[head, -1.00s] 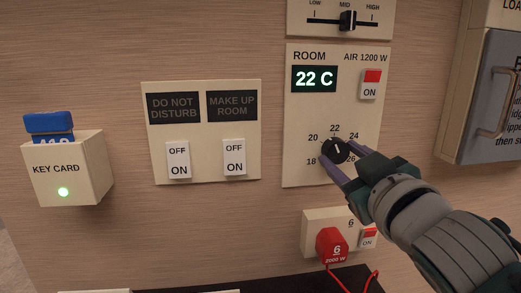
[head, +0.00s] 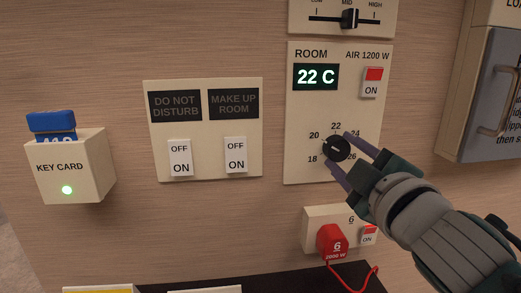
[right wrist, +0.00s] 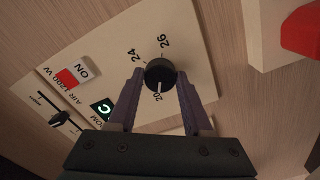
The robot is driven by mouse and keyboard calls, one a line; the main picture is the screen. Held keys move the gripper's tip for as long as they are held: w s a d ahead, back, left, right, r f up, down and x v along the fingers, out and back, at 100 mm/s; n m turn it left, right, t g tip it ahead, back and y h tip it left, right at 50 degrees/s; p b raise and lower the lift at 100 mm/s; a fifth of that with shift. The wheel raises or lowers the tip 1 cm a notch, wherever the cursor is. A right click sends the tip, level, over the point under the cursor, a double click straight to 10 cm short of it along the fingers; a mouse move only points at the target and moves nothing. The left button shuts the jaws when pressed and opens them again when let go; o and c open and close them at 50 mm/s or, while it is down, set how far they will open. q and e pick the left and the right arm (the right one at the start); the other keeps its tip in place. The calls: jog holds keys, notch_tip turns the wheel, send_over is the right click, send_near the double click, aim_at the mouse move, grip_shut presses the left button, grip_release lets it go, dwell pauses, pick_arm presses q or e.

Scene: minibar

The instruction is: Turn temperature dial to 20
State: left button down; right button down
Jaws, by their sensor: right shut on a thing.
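The black round temperature dial (head: 335,149) sits on the ROOM panel, with 18, 20, 22, 24 and 26 printed around it. Its white mark points left, toward 20, in the head view. In the right wrist view the mark on the dial (right wrist: 159,73) also points at the 20 label. The display (head: 316,77) above reads 22 C. My right gripper (head: 342,151) is shut on the dial, one finger at its upper right and one at its lower left. Its two fingers flank the dial in the wrist view (right wrist: 160,80). My left gripper is not in view.
An ON switch (head: 372,82) and a slider (head: 349,18) are above the dial. A red plug (head: 332,242) in a socket is close below my right gripper. Door-sign switches (head: 208,157) and a key card holder (head: 70,172) are to the left; a grey box (head: 485,100) is to the right.

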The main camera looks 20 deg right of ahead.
dwell(0.3)
jog(key=shift+c, duration=1.6)
grip_release()
jog(key=v, duration=1)
jog(key=shift+b, duration=0.45)
jog(key=shift+a, duration=0.1)
